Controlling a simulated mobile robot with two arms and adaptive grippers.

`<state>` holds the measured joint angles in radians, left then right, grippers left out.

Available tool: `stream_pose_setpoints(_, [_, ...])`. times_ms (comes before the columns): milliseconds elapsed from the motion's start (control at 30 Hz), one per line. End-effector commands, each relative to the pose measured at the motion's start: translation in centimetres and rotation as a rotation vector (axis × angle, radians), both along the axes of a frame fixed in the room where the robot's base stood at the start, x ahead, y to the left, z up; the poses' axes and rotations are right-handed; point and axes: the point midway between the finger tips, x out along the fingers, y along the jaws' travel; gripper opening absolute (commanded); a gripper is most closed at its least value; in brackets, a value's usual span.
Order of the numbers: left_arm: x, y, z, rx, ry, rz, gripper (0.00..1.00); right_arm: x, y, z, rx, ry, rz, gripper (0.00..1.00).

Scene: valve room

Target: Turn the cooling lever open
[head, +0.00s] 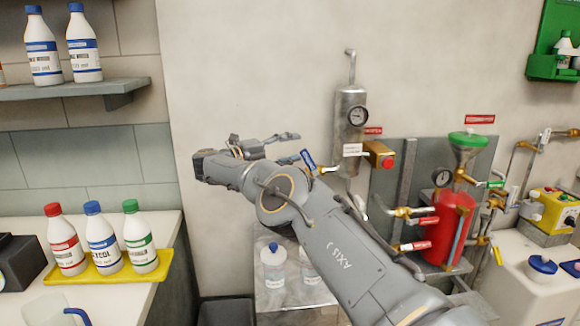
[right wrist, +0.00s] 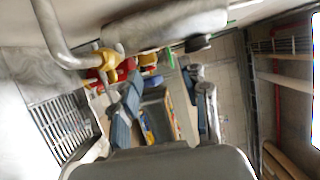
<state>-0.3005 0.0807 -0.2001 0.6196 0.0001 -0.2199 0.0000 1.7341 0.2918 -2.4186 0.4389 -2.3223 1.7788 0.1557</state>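My arm hides part of the pipework. My left gripper is not in view.
Pipes, red-handled valves (head: 426,221) and a red tank (head: 450,228) stand at the right. A yellow control box (head: 552,210) is farther right. Bottles stand on a yellow tray (head: 108,271) at left, under a shelf (head: 75,90). The wall above my gripper is clear.

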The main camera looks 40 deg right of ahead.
Motion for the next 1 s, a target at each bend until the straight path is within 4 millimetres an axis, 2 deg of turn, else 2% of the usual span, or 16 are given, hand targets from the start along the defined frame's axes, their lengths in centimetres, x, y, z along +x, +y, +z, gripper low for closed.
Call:
stream_pose_setpoints(133, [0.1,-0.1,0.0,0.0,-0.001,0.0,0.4,0.0,0.0,0.9,0.0,0.001,0.0,0.44])
stream_pose_setpoints(467, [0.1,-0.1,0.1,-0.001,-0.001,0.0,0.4,0.0,0.1,1.2,-0.001,0.001,0.0,0.44])
stream_pose_setpoints(1000, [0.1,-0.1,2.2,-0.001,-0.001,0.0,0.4,-0.3,2.0,4.2,0.001,0.001,0.001,0.44])
